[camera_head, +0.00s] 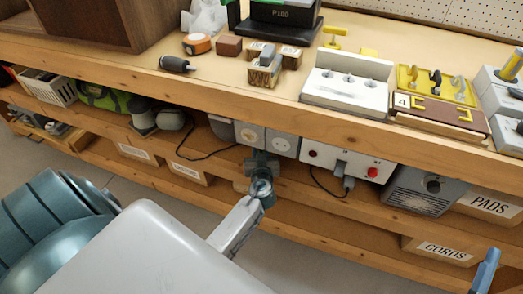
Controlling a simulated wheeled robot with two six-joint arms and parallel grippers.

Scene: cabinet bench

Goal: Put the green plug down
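I cannot make out a plug that is clearly green. My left arm comes in from the lower left. Its gripper (262,166) is in front of the lower shelf, close to the grey socket boxes (281,143). The fingers are small and seen from behind, so I cannot tell whether they are open or hold anything. A grey plug (348,183) with a black cord hangs by the white panel (338,158) with a red button. Only a blue-grey piece that may be my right arm shows at the lower right edge; no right fingers show.
The wooden bench top (225,85) holds a white block with holes (347,85), a brown latch board (437,108) and an orange tape measure (197,44). A lime-green and black item (102,98) lies on the left shelf. Labelled bins, including PADS (490,205), stand below.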

